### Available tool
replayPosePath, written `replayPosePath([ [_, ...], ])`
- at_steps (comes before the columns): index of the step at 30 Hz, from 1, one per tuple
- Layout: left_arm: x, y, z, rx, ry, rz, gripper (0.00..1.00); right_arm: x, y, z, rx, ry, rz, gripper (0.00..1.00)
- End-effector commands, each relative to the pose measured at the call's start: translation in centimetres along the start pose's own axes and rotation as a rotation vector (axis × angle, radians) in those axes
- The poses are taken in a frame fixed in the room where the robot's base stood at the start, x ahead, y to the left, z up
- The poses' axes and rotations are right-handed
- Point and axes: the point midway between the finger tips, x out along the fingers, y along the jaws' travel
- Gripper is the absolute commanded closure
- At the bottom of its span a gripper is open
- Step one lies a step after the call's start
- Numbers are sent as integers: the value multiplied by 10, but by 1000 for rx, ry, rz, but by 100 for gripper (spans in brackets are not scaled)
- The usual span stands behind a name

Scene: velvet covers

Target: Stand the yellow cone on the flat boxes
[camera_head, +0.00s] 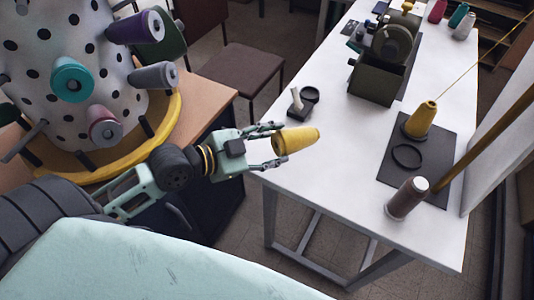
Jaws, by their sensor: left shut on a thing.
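A yellow cone (297,140) is held in my left gripper (277,144), whose two fingers are shut on its left end. The cone lies tilted nearly on its side, its wide end to the right, and appears in front of the white table's left edge. I see nothing that is clearly flat boxes. A second yellow cone (421,119) stands upright on a dark flat mat (432,160), with a yellow thread running up from it. My right gripper is not in view.
The white table (335,130) holds a green machine (381,68), a grey-brown cone (407,199), a black ring (406,156) and small items. A dotted drum (75,60) with coloured cones stands at left. A brown chair (240,72) is behind. The table's near left part is clear.

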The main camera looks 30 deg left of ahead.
Motion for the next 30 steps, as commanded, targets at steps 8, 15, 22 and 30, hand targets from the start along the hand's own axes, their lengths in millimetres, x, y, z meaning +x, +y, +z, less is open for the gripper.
replayPosePath([
  [8,0,-13,26,0,1,0,78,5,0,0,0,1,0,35],
  [15,11,0,54,-2,1,-2,78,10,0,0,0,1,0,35],
  [22,13,3,58,1,1,-1,78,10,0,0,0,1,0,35],
  [30,13,4,58,1,0,0,42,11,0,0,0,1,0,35],
])
